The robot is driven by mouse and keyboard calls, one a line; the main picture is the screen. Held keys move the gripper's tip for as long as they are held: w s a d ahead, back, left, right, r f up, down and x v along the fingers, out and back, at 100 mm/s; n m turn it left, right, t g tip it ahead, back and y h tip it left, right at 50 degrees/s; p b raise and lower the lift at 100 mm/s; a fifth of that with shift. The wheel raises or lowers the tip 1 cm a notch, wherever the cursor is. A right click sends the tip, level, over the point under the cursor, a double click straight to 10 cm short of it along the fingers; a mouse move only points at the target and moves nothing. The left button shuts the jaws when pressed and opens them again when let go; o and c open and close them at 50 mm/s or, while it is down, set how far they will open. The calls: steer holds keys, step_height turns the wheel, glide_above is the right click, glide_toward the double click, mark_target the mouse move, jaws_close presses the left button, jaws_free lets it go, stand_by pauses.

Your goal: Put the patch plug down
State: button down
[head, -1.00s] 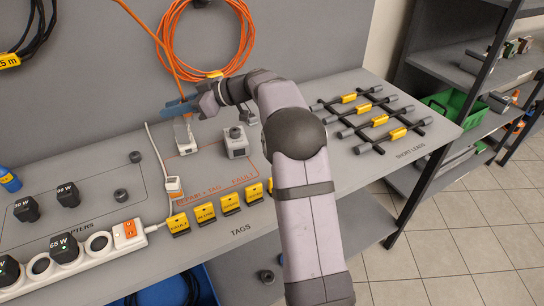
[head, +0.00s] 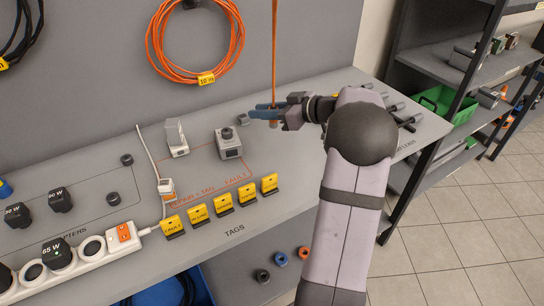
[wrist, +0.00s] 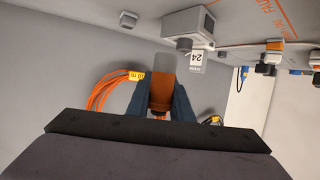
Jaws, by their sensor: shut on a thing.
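My gripper (head: 268,113) is shut on the patch plug (head: 274,124), and an orange cable (head: 275,50) runs straight up from it. In the wrist view the plug (wrist: 163,72) is an orange body with a grey end, between the two dark blue fingers of my gripper (wrist: 162,98). The plug is in the air above the back of the bench, right of a grey box (head: 229,145) with a round knob. The white upright holder (head: 177,138) stands farther left, apart from the plug. The jaws hide part of the plug in the head view.
Several yellow tags (head: 223,202) stand along the bench front. A white power strip (head: 93,246) and black adapters (head: 60,199) are at left. A coiled orange cable (head: 200,78) hangs on the back panel. Short leads at right are partly behind my arm.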

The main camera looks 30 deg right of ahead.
mark_target(262, 153)
steer(key=shift+n+y, duration=0.3)
steer(key=shift+s+a+f+p, duration=0.15)
steer(key=shift+f+p, duration=0.25)
steer(key=shift+f, duration=1.3)
steer(key=shift+s+a+f+p, duration=0.15)
steer(key=shift+f+p, duration=0.2)
steer(key=shift+f, duration=1.35)
steer(key=shift+a+f+p, duration=0.15)
steer(key=shift+f+p, duration=0.25)
steer(key=shift+f, duration=1.5)
steer(key=shift+f+b, duration=0.2)
steer(key=shift+b, duration=0.15)
steer(key=c, duration=1.6)
jaws_free()
steer(key=shift+r, duration=0.1)
